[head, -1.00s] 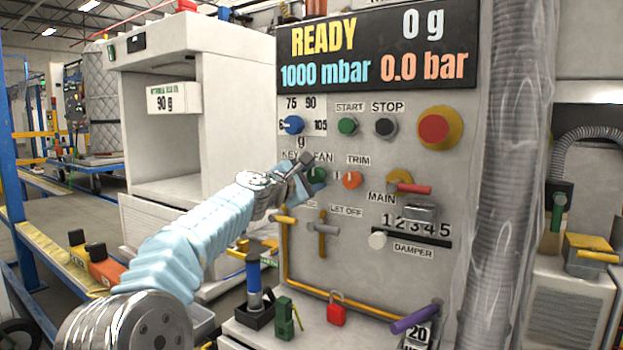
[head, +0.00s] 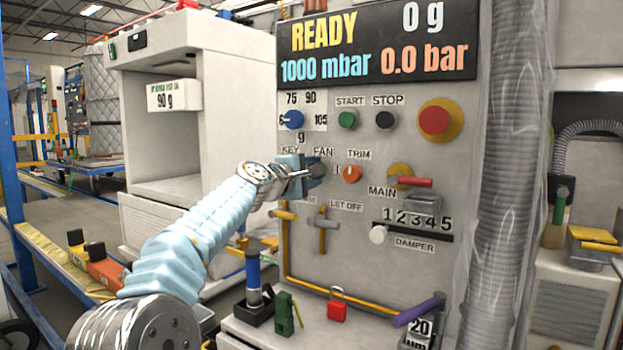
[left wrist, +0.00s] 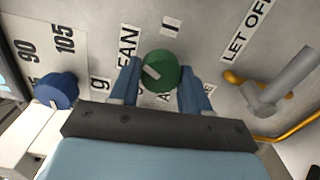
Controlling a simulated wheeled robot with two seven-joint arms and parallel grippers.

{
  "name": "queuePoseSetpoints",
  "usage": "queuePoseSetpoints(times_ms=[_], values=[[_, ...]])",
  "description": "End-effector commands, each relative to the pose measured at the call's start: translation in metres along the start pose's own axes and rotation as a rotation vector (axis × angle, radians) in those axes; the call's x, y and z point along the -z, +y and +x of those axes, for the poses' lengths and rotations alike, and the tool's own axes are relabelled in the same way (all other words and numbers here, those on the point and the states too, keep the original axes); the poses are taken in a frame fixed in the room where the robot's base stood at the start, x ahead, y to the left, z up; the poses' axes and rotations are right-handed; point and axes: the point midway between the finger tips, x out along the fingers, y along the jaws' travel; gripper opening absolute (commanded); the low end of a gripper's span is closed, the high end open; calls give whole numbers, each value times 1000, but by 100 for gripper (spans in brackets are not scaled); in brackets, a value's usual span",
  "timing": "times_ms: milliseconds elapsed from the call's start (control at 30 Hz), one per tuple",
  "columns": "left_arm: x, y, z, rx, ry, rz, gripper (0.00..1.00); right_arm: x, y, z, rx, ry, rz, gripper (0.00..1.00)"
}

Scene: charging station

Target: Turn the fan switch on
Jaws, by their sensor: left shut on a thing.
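The fan switch is a round green knob with a white pointer mark; it shows in the left wrist view (left wrist: 160,72) beside the FAN label. In the head view the fan switch (head: 318,171) is mostly hidden by my left gripper (head: 312,172). In the left wrist view the blue fingers of my left gripper (left wrist: 162,88) stand on either side of the knob and are shut on it. The pointer mark slants toward the upper left there, and a position mark "I" (left wrist: 171,25) lies above the knob. My right gripper is not in view.
The display (head: 375,46) reads READY.

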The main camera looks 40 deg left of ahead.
Motion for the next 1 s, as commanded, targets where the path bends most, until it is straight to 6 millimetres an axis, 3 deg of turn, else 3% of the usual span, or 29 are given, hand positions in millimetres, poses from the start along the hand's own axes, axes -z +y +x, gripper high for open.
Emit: queuePoseSetpoints(times_ms=[400,1000], values=[[-1,-4,1,2,-3,395,16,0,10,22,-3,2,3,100],[-1,-2,1,4,-4,915,16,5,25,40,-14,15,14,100]])
